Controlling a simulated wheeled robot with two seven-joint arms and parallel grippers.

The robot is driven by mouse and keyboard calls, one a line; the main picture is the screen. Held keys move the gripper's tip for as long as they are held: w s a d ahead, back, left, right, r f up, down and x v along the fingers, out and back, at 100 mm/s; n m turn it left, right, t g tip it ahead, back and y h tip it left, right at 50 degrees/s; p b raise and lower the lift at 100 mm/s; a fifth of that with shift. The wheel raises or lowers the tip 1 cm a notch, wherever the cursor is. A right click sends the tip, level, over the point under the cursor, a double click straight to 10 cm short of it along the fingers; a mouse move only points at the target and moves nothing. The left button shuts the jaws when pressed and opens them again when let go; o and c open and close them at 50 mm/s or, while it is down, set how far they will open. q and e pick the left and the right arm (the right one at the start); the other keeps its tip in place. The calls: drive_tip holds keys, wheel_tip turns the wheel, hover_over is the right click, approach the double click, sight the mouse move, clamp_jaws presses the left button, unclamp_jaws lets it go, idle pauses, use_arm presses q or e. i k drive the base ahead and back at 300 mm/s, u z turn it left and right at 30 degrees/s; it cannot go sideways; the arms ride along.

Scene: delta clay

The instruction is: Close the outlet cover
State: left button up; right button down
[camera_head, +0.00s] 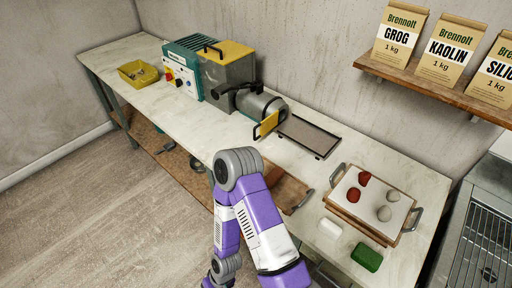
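The outlet cover (268,124) is a small yellow plate with a dark handle. It stands at the front side of the grey cylindrical outlet (262,104) of the clay machine. The plate looks swung out at an angle from the outlet's end, though its hinge is too small to make out. The machine (228,75) has a grey body, a teal control side and a yellow top. One purple arm of mine rises from the bottom centre and bends near the bench's front edge, short of the cover. Neither gripper is visible.
A dark shallow tray (308,136) lies right of the outlet. A yellow bin (137,83) is far left. Clay bags (450,50) stand on a wall shelf.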

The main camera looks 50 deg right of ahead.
sight(271, 122)
drive_tip(key=u, duration=0.5)
drive_tip(key=k, duration=0.15)
drive_tip(key=z, duration=1.2)
